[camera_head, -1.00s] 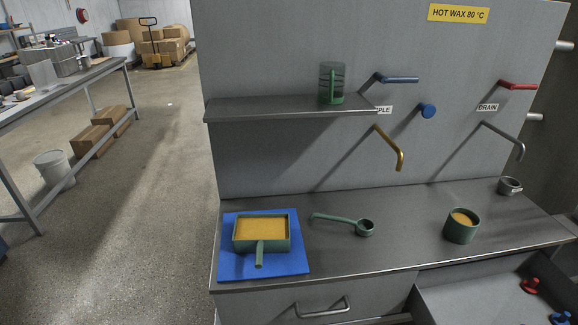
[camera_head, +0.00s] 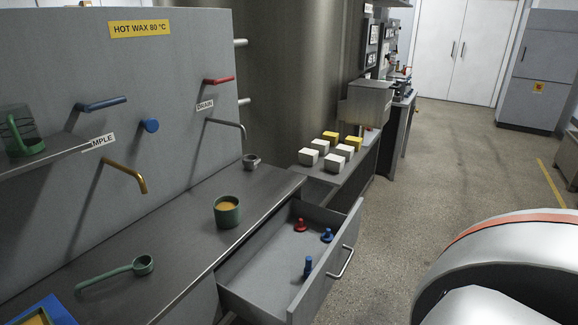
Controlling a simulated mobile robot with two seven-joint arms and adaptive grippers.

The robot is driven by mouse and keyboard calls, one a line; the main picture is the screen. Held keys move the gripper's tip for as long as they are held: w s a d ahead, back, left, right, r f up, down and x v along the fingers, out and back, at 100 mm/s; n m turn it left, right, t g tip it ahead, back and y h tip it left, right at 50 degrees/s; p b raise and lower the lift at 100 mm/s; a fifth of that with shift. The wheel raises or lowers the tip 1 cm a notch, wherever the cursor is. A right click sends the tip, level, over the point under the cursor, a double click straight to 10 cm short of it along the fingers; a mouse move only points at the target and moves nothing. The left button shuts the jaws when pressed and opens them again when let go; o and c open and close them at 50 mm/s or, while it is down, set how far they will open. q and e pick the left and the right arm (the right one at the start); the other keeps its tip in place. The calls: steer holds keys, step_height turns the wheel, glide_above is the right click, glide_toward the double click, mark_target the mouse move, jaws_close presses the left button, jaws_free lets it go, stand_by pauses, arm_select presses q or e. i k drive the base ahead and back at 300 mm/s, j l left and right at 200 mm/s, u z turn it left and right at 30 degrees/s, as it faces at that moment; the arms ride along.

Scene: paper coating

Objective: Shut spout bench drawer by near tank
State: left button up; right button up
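The spout bench drawer (camera_head: 263,259) stands pulled open below the right end of the bench. Its front panel (camera_head: 322,274) carries a bar handle (camera_head: 343,263) and faces right. Inside lie a red knob-shaped piece (camera_head: 300,225) and two blue ones (camera_head: 327,235). A large metal tank (camera_head: 295,70) stands behind the bench's right end. Neither gripper shows. A white and orange rounded part, apparently mine, fills the lower right corner.
On the bench are a green cup of yellow liquid (camera_head: 228,211), a green ladle (camera_head: 118,270) and a small grey cup (camera_head: 251,161). White and yellow blocks (camera_head: 330,150) sit on a side surface behind the drawer. Open floor (camera_head: 440,165) lies to the right of the drawer.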

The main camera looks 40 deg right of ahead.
mark_target(263, 283)
steer(key=z, duration=1.65)
steer(key=u, duration=0.35)
